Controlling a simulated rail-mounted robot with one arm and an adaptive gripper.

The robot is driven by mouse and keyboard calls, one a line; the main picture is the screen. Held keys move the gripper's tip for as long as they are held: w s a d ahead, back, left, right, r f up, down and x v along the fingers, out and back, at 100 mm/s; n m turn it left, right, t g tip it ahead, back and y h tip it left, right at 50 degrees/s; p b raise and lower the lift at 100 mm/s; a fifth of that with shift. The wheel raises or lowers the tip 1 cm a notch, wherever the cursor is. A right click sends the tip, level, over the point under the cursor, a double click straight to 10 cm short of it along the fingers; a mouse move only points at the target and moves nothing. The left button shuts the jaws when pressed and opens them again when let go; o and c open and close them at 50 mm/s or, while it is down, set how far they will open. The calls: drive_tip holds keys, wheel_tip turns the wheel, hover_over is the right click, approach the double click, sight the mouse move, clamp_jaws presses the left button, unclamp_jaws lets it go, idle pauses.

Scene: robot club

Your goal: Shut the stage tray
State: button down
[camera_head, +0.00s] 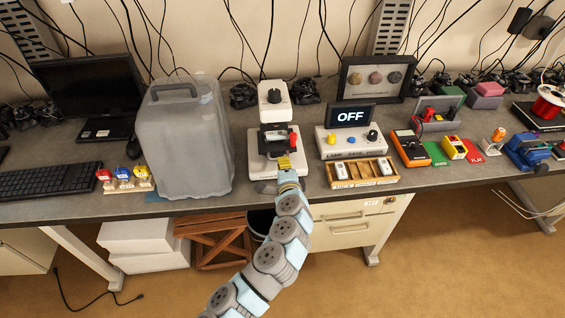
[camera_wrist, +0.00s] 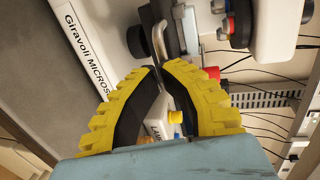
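The white microscope (camera_head: 271,94) stands on the bench in the head view, left of the lamp box. Its dark stage tray (camera_head: 272,147) is at mid-height, with a red part (camera_head: 293,139) at its right; my gripper partly hides this area. My gripper (camera_head: 285,163) is in front of the microscope, close to the stage. In the wrist view the yellow fingers (camera_wrist: 161,67) curve together, their tips nearly meeting, with nothing clearly held. Dark and grey stage parts (camera_wrist: 170,30) lie just beyond the tips. I cannot tell whether the tips touch them, or how far out the tray is.
A large grey translucent cover (camera_head: 183,140) stands close on the left. The lamp box (camera_head: 340,140), with a screen reading OFF, and a wooden slide rack (camera_head: 361,172) stand close on the right. Cables hang behind. The floor in front is open.

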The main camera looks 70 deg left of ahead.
drive_tip(key=v, duration=1.3)
drive_tip(key=shift+d, duration=0.2)
drive_tip(key=shift+r, duration=0.1)
